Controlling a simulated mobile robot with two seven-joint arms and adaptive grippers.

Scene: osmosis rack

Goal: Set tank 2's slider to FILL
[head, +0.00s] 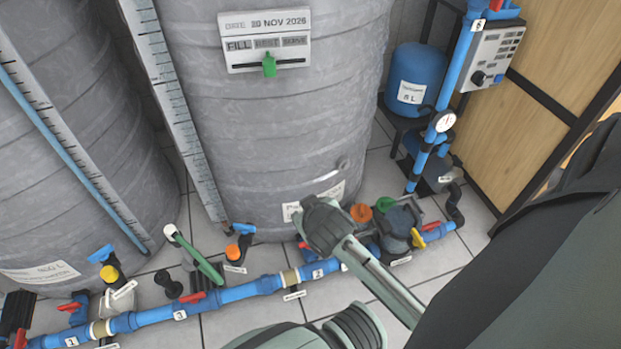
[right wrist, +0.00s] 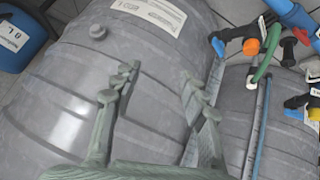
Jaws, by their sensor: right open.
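A white panel (head: 265,40) is on the front of the large grey tank (head: 270,125) in the head view. It carries a date card and the words FILL, REST and SERVE. A green slider knob (head: 269,65) sits in the panel's slot, below the middle word REST. I cannot read a tank number. My right gripper (right wrist: 160,74) is open and empty in the right wrist view, its fingers over a grey tank wall. The panel and knob do not show there. In the head view my right arm is low, below the panel. My left gripper is not seen.
Another grey tank (head: 65,150) stands at the left. Blue pipes (head: 235,294) with several coloured valve handles run along the floor before the tanks. A blue vessel (head: 416,78) and a control box (head: 491,55) stand at the right. The space before the panel is clear.

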